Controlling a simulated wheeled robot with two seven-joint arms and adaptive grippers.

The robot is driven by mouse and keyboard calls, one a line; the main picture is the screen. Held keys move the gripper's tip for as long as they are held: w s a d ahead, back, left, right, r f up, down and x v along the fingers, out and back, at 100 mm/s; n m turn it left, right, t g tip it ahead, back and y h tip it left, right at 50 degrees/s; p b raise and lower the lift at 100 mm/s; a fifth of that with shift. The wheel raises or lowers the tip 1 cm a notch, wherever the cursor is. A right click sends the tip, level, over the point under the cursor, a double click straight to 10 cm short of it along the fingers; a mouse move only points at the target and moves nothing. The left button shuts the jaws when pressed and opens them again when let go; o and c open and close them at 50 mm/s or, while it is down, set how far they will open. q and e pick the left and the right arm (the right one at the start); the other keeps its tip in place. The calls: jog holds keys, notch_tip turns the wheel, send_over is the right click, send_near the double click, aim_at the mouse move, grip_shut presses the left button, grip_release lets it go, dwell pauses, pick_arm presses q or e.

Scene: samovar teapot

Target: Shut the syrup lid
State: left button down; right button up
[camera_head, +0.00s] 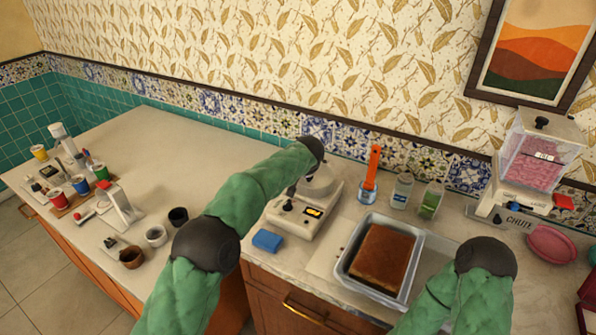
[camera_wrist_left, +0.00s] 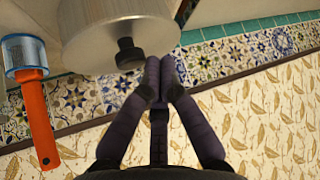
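A pale machine (camera_head: 305,207) with a rounded silver top (camera_head: 322,184) stands at the back of the counter. In the left wrist view a silver round part with a black knob (camera_wrist_left: 130,54) fills the top middle; it looks like a lid, but I cannot tell for sure that it is the syrup lid, or whether it is open. My left gripper (camera_wrist_left: 160,72) has its dark fingertips together, beside the silver part's edge and right of the knob, with nothing visible between them. My right gripper is out of view.
An orange-handled tool in a blue-rimmed container (camera_head: 370,180) stands right of the machine, beside small bottles (camera_head: 402,190). A metal tray (camera_head: 349,266) holds a brown slab. A blue block (camera_head: 267,240) lies in front. Cups and a pink-filled dispenser (camera_head: 540,160) stand farther aside.

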pick_arm(q)
jog(key=shift+s+d+f, duration=0.1)
jog(key=shift+d+f, duration=0.1)
jog(key=shift+d, duration=0.1)
